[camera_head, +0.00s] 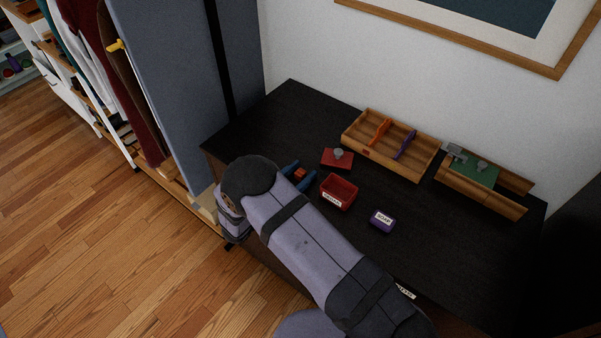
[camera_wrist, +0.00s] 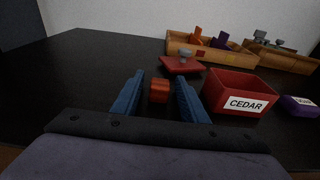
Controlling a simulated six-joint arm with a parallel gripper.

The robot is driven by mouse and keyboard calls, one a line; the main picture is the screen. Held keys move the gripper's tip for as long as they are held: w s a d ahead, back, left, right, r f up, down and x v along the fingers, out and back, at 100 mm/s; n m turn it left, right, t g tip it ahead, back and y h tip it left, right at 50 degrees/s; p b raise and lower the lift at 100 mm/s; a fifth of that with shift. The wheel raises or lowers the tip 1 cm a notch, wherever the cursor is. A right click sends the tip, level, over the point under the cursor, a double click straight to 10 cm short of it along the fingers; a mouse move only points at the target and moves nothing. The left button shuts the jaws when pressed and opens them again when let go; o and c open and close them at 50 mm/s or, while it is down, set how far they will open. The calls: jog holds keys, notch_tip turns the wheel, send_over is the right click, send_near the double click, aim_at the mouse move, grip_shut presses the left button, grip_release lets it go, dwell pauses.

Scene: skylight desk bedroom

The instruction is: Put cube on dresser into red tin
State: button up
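A small orange-red cube (camera_head: 300,174) lies on the black dresser top (camera_head: 283,120). My gripper (camera_head: 299,175) is open, low over the dresser. Its blue fingers stand on either side of the cube. In the wrist view the cube (camera_wrist: 159,91) sits between the fingertips (camera_wrist: 160,92), with a gap on each side. The red tin (camera_head: 336,199) is open at the top and stands just right of my gripper. In the wrist view the tin (camera_wrist: 222,97) carries a white CEDAR label. Its inside is only partly seen.
A red lid (camera_head: 334,160) with a grey knob lies behind the tin. A purple SOAP box (camera_head: 382,221) stands to the right. A wooden tray (camera_head: 394,164) with orange and purple pieces and a wooden box (camera_head: 484,198) with a green lid stand along the back.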

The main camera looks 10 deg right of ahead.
jog(key=shift+r, duration=0.1)
jog(key=shift+s+a, duration=0.2)
jog(key=shift+a, duration=0.1)
jog(key=b+v, duration=0.2)
jog(key=v, duration=0.4)
jog(key=shift+s+a+r, duration=0.1)
jog(key=shift+s+r, duration=0.1)
jog(key=shift+o, duration=0.5)
